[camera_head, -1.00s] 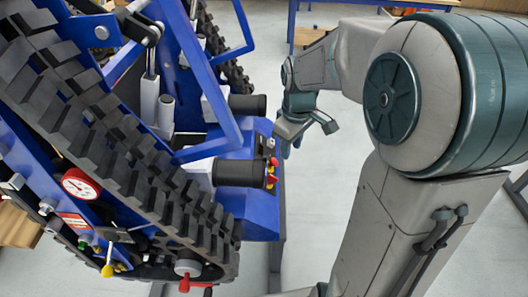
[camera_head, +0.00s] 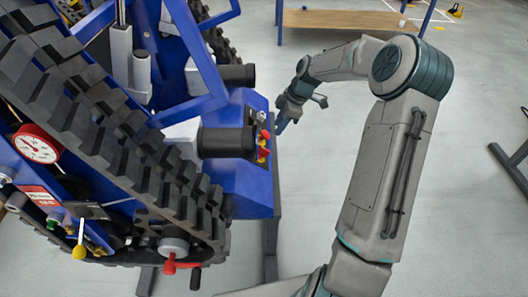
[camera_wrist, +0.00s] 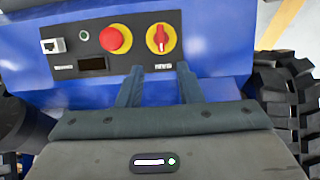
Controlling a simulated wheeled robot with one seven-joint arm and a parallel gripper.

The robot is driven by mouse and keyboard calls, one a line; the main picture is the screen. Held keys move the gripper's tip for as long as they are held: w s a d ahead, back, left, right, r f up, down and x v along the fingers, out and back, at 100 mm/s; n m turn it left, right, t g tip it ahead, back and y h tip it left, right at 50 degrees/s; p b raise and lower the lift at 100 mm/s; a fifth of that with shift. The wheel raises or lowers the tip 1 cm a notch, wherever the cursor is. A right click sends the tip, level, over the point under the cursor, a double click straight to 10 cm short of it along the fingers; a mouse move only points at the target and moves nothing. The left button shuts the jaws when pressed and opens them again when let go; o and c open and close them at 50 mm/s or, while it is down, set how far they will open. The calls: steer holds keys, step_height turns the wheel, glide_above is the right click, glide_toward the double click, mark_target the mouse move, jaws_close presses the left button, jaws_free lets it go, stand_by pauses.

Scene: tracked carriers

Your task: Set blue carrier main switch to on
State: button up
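The blue carrier (camera_head: 245,185) fills the left of the head view; its end panel is seen close in the wrist view (camera_wrist: 215,60). The main switch (camera_wrist: 161,38) is a red rotary knob on a yellow disc, its handle pointing roughly upright. A red mushroom button (camera_wrist: 115,39) on yellow sits left of it. My gripper (camera_wrist: 159,70) is open and empty, its two fingers apart just below the switch plate in the picture, apart from the knob. In the head view my gripper (camera_head: 282,122) is beside the carrier's panel end.
The panel plate also has a socket (camera_wrist: 53,46), a small green light (camera_wrist: 84,35) and a dark display (camera_wrist: 91,62). Black tracks (camera_head: 110,140) flank the carrier. A gauge (camera_head: 36,144) and levers are at its left. Open floor (camera_head: 310,210) lies right of the carrier.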

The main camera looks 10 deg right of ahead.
mark_target(265, 149)
steer(key=b+x, duration=0.2)
steer(key=x, duration=1.1)
steer(key=shift+d, duration=0.1)
